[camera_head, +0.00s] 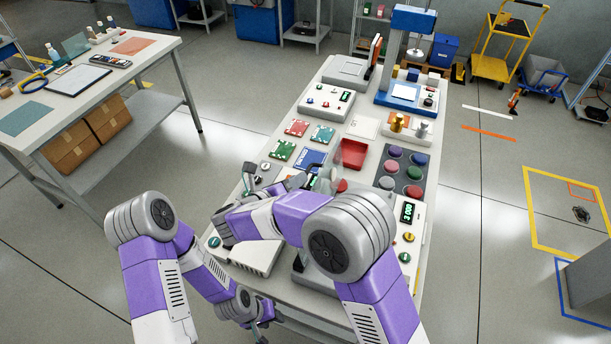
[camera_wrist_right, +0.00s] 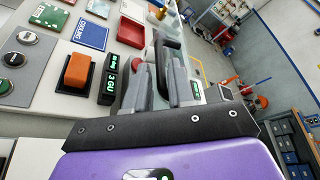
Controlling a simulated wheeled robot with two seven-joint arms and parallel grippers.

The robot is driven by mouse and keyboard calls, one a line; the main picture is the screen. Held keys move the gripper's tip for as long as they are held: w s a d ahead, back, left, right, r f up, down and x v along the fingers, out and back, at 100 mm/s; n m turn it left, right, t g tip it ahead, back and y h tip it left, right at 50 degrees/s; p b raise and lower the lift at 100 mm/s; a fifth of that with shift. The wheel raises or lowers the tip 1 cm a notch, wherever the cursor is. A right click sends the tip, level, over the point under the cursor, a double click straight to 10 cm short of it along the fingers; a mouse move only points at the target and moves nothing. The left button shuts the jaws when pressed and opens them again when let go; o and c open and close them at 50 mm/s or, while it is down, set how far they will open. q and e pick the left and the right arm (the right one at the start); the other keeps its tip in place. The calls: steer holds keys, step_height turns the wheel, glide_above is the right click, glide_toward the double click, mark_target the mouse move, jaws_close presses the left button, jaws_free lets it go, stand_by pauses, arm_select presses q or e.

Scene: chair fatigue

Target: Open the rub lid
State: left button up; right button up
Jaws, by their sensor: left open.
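A small clear panel (camera_head: 336,166), possibly the rub lid, stands near the middle of the bench, but it is too small and too overlapped to identify surely. My right gripper (camera_head: 303,181) is beside it, low over the bench instruments. In the right wrist view, the fingers of my right gripper (camera_wrist_right: 162,67) point up the picture, close together. A red rounded part (camera_wrist_right: 178,82) shows behind them. Whether they grip anything is unclear. My left gripper (camera_head: 262,334) hangs low by the near left edge of the bench, open and apart from the instruments.
The bench (camera_head: 372,146) is crowded with a red tray (camera_head: 354,154), a rack of coloured discs (camera_head: 403,170), and coloured sample cards (camera_head: 297,128). In the right wrist view, an orange switch (camera_wrist_right: 77,71) and a small lit display (camera_wrist_right: 109,80) are near the fingers. A side table (camera_head: 70,113) stands left.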

steer(key=x, duration=0.5)
jaws_close()
